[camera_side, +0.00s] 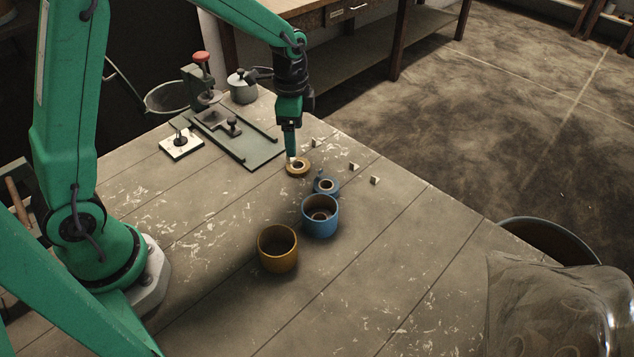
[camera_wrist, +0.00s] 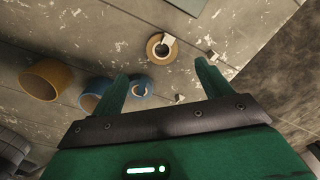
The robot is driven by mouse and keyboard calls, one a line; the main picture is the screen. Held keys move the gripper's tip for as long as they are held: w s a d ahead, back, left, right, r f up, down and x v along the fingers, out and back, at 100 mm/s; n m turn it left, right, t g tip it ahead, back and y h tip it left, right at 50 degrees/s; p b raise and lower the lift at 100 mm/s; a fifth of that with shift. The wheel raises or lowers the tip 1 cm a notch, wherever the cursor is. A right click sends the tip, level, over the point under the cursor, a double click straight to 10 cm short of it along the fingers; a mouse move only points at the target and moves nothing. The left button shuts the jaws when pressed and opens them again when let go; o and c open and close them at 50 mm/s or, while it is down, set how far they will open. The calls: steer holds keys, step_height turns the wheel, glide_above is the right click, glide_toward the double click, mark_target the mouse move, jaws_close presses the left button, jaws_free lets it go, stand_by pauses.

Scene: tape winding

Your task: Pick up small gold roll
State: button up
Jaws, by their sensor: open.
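The small gold roll (camera_side: 299,173) lies flat on the wooden table, near its far edge. In the wrist view the gold roll (camera_wrist: 151,48) shows a dark centre hole and a pale tape end at its upper right. My gripper (camera_side: 292,158) points down just above the roll in the side view, its lower end close to or overlapping the roll's far rim. I cannot tell whether they touch. In the wrist view my gripper (camera_wrist: 163,76) has its two green fingers spread wide. The roll appears beyond the fingertips, roughly centred between them, and nothing is held.
A metal fixture plate (camera_side: 258,152) and a red-knobbed device (camera_side: 201,57) stand behind left.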

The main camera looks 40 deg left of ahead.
mark_target(297, 159)
steer(key=shift+w+f, duration=0.25)
steer(key=shift+f, duration=0.25)
steer(key=shift+f, duration=0.1)
steer(key=shift+f, duration=1.25)
steer(key=shift+f, duration=2.55)
steer(key=c, duration=1.1)
